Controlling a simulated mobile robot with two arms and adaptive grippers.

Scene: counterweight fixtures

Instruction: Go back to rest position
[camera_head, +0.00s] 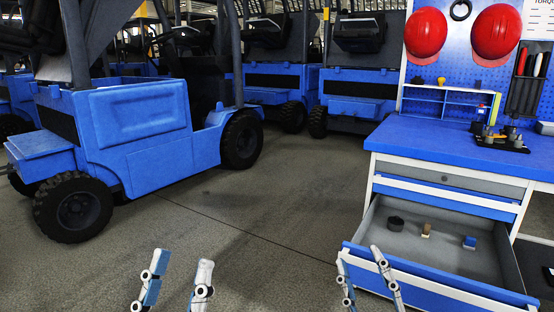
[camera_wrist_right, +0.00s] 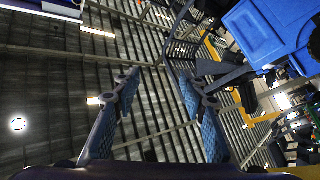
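My left gripper (camera_head: 176,280) is at the bottom of the head view, over bare floor. Its two fingers are spread apart with nothing between them. My right gripper (camera_head: 368,277) is at the bottom right of the head view, in front of the open drawer's front edge. Its fingers also stand apart, and the right wrist view shows it open and empty (camera_wrist_right: 160,105), facing up toward the ceiling. The lower drawer (camera_head: 400,265) of the workbench is pulled out. It holds a dark round piece (camera_head: 395,224), a brown piece (camera_head: 427,230) and a small blue piece (camera_head: 469,242).
The workbench (camera_head: 450,148) with a blue top stands on the right, carrying a dark tool tray (camera_head: 500,142). Red helmets (camera_head: 425,33) hang on the pegboard behind it. A blue forklift (camera_head: 140,130) stands at the left, with others behind. The grey floor (camera_head: 250,220) between is clear.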

